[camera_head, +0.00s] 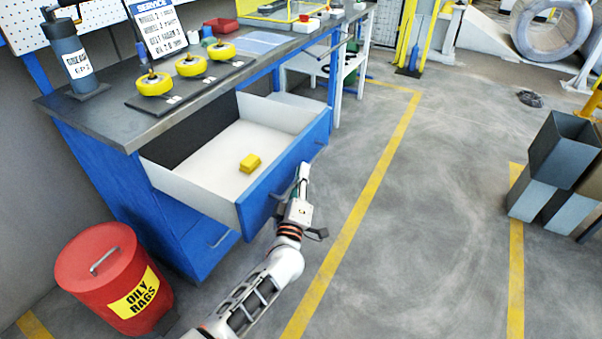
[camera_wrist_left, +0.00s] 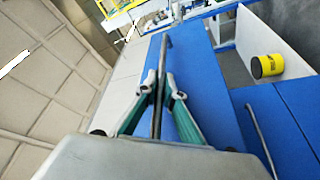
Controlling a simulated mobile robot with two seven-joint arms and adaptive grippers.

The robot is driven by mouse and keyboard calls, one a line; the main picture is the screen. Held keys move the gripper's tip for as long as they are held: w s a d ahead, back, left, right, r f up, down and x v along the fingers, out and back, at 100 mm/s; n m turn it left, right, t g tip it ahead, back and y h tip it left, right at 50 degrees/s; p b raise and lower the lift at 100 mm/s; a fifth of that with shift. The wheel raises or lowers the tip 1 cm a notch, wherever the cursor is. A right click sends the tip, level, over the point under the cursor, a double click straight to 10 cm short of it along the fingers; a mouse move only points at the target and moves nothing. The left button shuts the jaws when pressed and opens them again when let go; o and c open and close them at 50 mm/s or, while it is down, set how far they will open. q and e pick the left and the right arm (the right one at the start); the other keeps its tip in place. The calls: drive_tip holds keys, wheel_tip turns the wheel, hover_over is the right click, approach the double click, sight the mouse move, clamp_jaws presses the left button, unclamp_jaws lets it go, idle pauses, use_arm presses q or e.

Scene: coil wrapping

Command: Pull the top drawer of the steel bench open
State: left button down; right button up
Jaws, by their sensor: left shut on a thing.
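The steel bench (camera_head: 110,112) has a dark worktop and a blue body. My left gripper (camera_head: 303,172) is at the outer side of the drawer's blue front. In the left wrist view, the fingers of my left gripper (camera_wrist_left: 160,84) are closed around the thin metal drawer handle (camera_wrist_left: 167,45), with the blue drawer front (camera_wrist_left: 197,75) behind it. My right gripper is out of view.
A red oily-rags bin (camera_head: 107,280) stands on the floor left of the bench. Grey bins (camera_head: 562,150) are at the right. The floor between is open, with yellow lines.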

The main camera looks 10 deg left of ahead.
use_arm(q)
drive_tip(key=c, duration=2.4)
unclamp_jaws()
drive_tip(key=shift+c, duration=0.2)
drive_tip(key=shift+s+f, duration=0.1)
drive_tip(key=shift+s, duration=0.1)
drive_tip(key=shift+s+f, duration=0.1)
drive_tip(key=shift+s, duration=0.25)
drive_tip(key=v, duration=1.1)
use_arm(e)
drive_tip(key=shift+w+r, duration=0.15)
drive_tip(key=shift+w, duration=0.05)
